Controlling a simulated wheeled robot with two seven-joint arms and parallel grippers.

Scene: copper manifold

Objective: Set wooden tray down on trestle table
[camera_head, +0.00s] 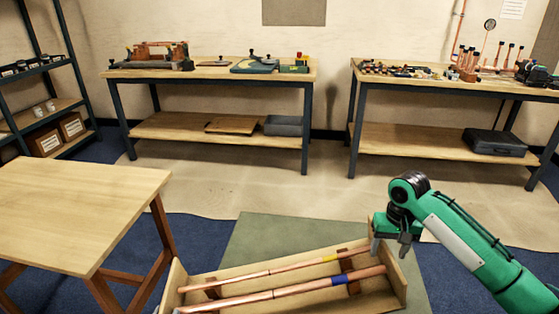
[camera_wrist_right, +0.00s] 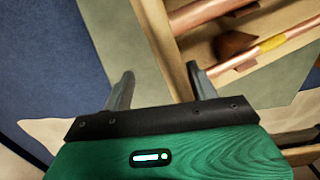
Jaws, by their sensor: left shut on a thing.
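The wooden tray (camera_head: 400,278) is at the bottom middle of the head view, its near side cut off by the frame. It lies at a slant, right end farther back, with copper pipes (camera_head: 290,292) along it, marked with blue and yellow bands. My right gripper (camera_head: 390,246) is at the tray's far right corner. In the right wrist view its fingers (camera_wrist_right: 160,88) are spread apart, one beside the tray wall (camera_wrist_right: 160,35), the other over the floor. The trestle table (camera_head: 75,205) stands left of the tray, its top bare. My left gripper is not in view.
A workbench (camera_head: 210,75) with tools stands at the back, and another (camera_head: 455,85) with copper fittings at the back right. A dark shelf (camera_head: 40,115) stands at the left. A green mat (camera_head: 270,240) lies on the floor behind the tray.

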